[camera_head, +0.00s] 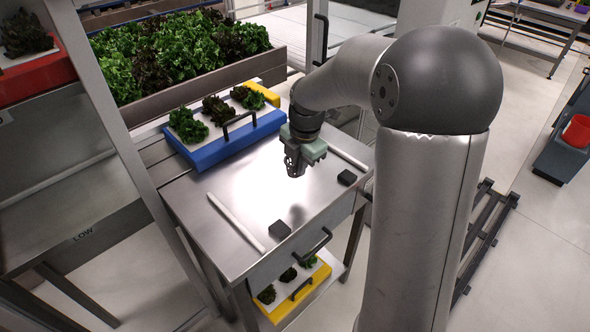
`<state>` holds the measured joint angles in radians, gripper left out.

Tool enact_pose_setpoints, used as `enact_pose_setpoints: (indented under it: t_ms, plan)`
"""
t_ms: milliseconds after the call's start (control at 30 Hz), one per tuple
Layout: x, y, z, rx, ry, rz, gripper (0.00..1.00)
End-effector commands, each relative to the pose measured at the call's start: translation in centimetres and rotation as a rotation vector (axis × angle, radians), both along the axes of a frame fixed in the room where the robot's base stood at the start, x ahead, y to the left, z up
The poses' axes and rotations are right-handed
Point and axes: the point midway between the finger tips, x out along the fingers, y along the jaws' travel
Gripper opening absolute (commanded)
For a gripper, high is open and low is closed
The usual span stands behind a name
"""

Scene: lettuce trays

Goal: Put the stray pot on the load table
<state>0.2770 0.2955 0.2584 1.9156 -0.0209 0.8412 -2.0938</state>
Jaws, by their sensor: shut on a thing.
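My gripper (297,170) hangs above the table, pointing down, at the end of my arm. It is shut on a small dark pot (291,162), which is mostly hidden by the fingers. A faint dark patch that looks like a shadow lies on the tabletop below, and the pot appears apart from the surface. I cannot tell the exact height.
A blue-fronted tray (215,153) with several lettuces stands at the table's back edge, a yellow one (268,94) behind it. Two white strips (235,221) and two black blocks (279,230) lie on the tabletop. A yellow tray (304,292) sits on the lower shelf. The tabletop's middle is clear.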

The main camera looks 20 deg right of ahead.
Motion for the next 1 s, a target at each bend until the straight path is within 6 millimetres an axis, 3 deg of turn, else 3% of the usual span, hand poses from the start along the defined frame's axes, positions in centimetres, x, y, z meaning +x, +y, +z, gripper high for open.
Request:
enact_pose_setpoints:
  t_ms: [200,367,600,967,1000]
  plan:
    - [2.1,0.2,-2.5,0.000,0.000,0.001,0.00]
    - [2.8,0.2,-3.3,0.000,0.001,0.000,0.00]
    - [2.9,0.3,-6.4,-0.001,0.001,0.001,0.00]
    - [2.9,0.2,-6.9,0.000,-0.001,0.001,0.00]
    - [2.9,0.2,-6.8,-0.001,-0.002,0.001,0.14]
